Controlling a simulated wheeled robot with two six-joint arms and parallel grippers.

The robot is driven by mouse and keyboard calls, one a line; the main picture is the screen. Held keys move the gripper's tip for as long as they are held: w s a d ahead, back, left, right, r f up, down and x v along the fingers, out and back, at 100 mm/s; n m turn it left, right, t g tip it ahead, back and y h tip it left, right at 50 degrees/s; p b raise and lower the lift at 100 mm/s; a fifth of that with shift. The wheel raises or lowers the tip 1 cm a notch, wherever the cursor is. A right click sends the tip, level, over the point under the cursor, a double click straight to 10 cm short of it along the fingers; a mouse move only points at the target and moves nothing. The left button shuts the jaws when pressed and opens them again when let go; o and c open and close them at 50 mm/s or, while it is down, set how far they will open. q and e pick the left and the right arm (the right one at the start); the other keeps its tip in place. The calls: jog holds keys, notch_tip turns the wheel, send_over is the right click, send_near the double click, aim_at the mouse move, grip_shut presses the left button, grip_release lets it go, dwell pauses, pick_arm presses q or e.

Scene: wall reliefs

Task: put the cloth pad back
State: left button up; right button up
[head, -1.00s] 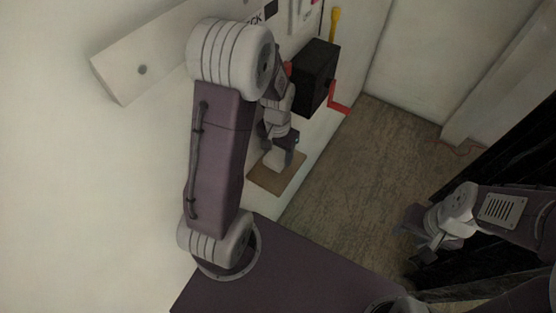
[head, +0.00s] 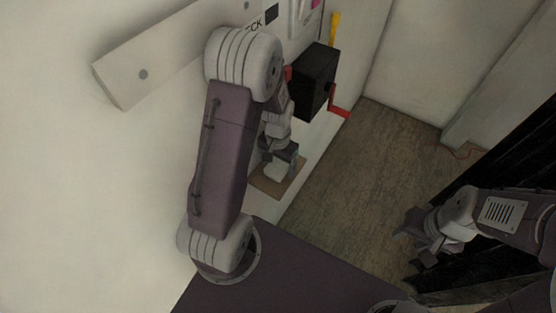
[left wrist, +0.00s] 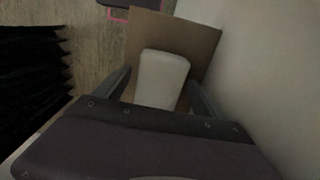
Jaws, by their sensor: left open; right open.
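The cloth pad appears to be the pale rounded block (left wrist: 161,80), lying against a brown board (left wrist: 205,42) in the left wrist view. In the head view the pale pad (head: 275,172) shows on the brown board (head: 294,187), partly hidden by my left gripper. My left gripper (head: 283,156) is open, with one finger on each side of the pad. In the left wrist view its two fingers (left wrist: 158,84) flank the pad, and I see a gap on each side. My right gripper (head: 416,240) is open and empty, far off to the right.
A black box (head: 315,80) with a red crank handle (head: 341,113) sticks out of the wall above the board. A pale bar (head: 160,75) with holes runs along the wall to the left. Dark ribbed panels (head: 500,165) stand at the right. The floor between is clear.

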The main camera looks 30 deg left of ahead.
aim_at(278, 164)
pick_arm(q)
notch_tip(278, 164, up, 12)
jog(key=s+d+f+n+t, duration=0.1)
jog(key=s+d+f, duration=0.2)
jog(key=s+d, duration=0.2)
jog(key=s, duration=0.3)
jog(key=shift+f, duration=0.25)
jog(key=shift+s, duration=0.1)
dwell(1.0)
